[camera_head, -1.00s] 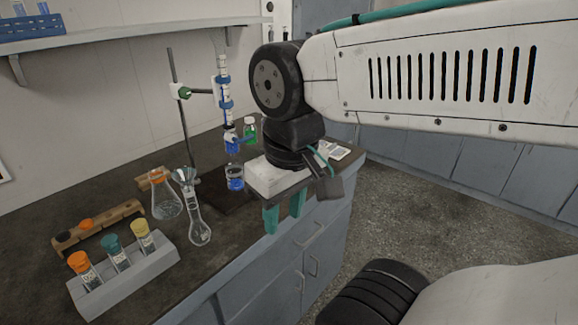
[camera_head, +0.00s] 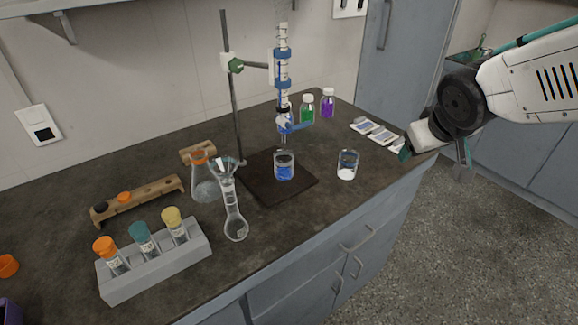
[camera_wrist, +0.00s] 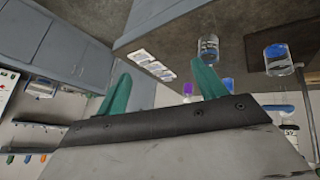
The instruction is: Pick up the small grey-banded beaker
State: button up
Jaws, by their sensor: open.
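A small clear beaker with white contents (camera_head: 347,166) stands upright on the dark bench, right of the burette stand. In the wrist view this beaker (camera_wrist: 208,47) seems to carry a dark grey band, though it is small there. A second beaker with blue contents (camera_head: 284,167) stands on the stand's dark base plate, below the burette; it also shows in the wrist view (camera_wrist: 277,58). My gripper (camera_head: 434,155) is open and empty at the bench's right edge, to the right of both beakers and apart from them. Its teal fingers (camera_wrist: 163,88) are spread in the wrist view.
The burette (camera_head: 282,75) hangs over the blue beaker. Green (camera_head: 307,109) and purple (camera_head: 327,103) bottles stand behind, with flat white cards (camera_head: 378,134) between them and my gripper. A flask (camera_head: 236,229) and a tube rack (camera_head: 155,264) are at left. The bench front right of the flask is clear.

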jog(key=w+a+f+n+t+y, duration=0.25)
jog(key=w+a+f, duration=0.2)
jog(key=w, duration=0.45)
jog(key=n+g+y, duration=0.2)
jog(key=n+y, duration=0.5)
jog(key=y, duration=0.4)
send_near(292, 166)
jog(key=shift+m+h, duration=0.25)
jog(key=x, duration=0.4)
jog(key=shift+a, duration=0.15)
jog(key=x, duration=0.2)
jog(key=shift+w+a, duration=0.15)
jog(key=shift+a, duration=0.15)
jog(key=x, duration=0.5)
jog(key=shift+f, duration=0.1)
jog(key=c, duration=1.1)
